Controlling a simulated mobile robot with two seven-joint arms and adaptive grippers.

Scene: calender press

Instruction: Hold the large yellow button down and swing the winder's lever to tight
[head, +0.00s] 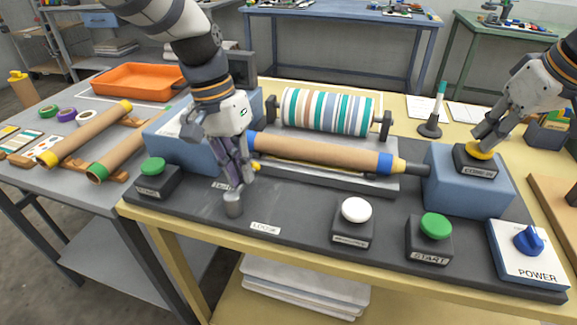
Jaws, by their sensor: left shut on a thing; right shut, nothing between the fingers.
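The large yellow button (480,150) sits on a dark box on the blue block at the right. My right gripper (478,145) is shut and empty, its fingertips on or just over the button; I cannot tell how far down the button is. My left gripper (236,183) is shut on what appears to be the winder's lever (233,205), whose grey cylindrical end shows just below the fingertips. The fingers hide the rest of it. A LOOSE label (265,228) lies to the front right of this end. Another label (222,184), partly hidden, lies behind the fingers.
A cardboard tube (320,152) spans the winder, with a striped roll (326,111) behind. White (356,210) and green START (435,226) buttons and a blue POWER knob (529,239) line the front. Another green button (152,167) stands at the left.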

